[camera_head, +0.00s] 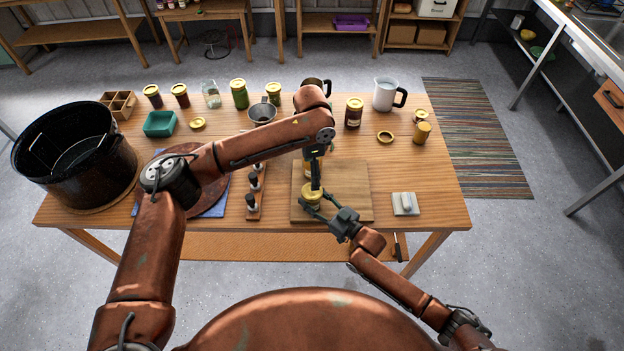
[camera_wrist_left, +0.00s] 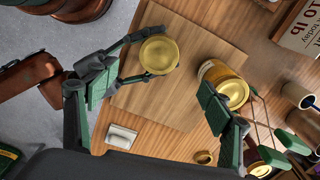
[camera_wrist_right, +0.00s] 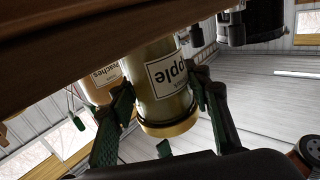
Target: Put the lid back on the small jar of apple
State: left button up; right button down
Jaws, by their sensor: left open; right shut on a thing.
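The small apple jar (camera_wrist_right: 165,80) stands on the wooden board (camera_head: 350,205), its label showing in the right wrist view, where the picture is upside down. A gold lid (camera_wrist_right: 170,127) sits on its mouth; how tightly, I cannot tell. The lid shows from above in the left wrist view (camera_wrist_left: 158,54) and the head view (camera_head: 312,190). My right gripper (camera_head: 322,205) is shut around the jar's sides. My left gripper (camera_wrist_left: 150,115) is open and empty, above the board close to the jar. A peaches jar (camera_wrist_left: 228,88) with a gold lid stands beside it.
A white block (camera_head: 405,203) lies right of the board. A narrow rack (camera_head: 254,192) with dark-topped pieces is left of it. A large black pot (camera_head: 75,155) stands far left.

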pick_arm(q)
jog(key=shift+r, duration=0.95)
pick_arm(e)
jog(key=shift+r, duration=0.1)
jog(key=c, duration=1)
grip_release()
jog(key=shift+o, duration=0.2)
jog(key=v, duration=1.2)
